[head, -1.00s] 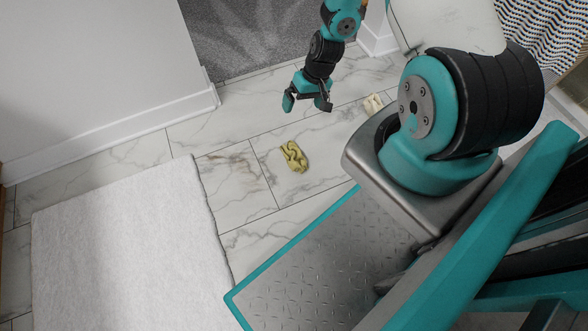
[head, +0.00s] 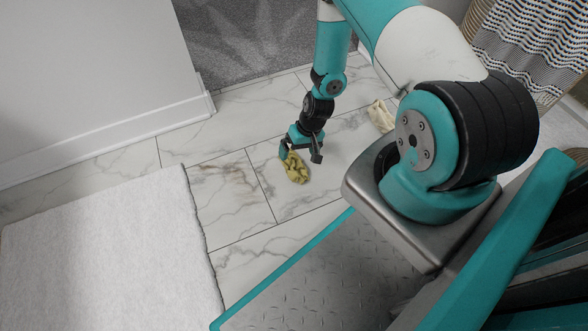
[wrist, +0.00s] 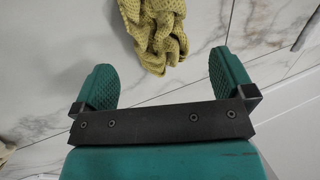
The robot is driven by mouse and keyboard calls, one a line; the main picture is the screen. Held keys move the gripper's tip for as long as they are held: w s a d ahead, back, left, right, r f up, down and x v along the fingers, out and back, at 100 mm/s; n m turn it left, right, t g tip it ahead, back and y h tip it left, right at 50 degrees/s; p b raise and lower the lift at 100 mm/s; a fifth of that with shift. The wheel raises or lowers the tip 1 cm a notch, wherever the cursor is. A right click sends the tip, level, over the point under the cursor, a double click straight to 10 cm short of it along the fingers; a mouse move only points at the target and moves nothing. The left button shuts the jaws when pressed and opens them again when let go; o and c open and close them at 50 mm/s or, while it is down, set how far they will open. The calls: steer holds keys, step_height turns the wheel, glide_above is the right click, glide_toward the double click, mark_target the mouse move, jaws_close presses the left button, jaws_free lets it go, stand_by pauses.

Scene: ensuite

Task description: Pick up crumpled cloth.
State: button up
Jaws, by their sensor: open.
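A crumpled yellow-green cloth (head: 295,168) lies on the marble tile floor, below and partly beside my gripper. My gripper (head: 300,157) is open and points down close to the cloth. In the head view its finger overlaps the cloth's upper left edge. In the wrist view the cloth (wrist: 157,35) shows at the top centre, ahead of the gap between the two teal fingers (wrist: 165,75). Nothing is between the fingers there, and the cloth's far part is cut off by the frame's top edge.
A cream cloth (head: 381,116) lies on the floor to the right, near my arm. A white rug (head: 105,250) covers the floor at left. Tile around the cloth is clear.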

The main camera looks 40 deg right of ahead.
mark_target(295, 162)
steer(key=b+x, duration=0.2)
steer(key=x, duration=0.1)
steer(key=b+x, duration=0.1)
steer(key=b, duration=0.1)
steer(key=shift+s+d+f, duration=0.1)
steer(key=shift+s+f, duration=0.15)
steer(key=shift+w+f, duration=0.1)
steer(key=shift+f, duration=0.25)
steer(key=shift+r, duration=0.1)
steer(key=c, duration=0.9)
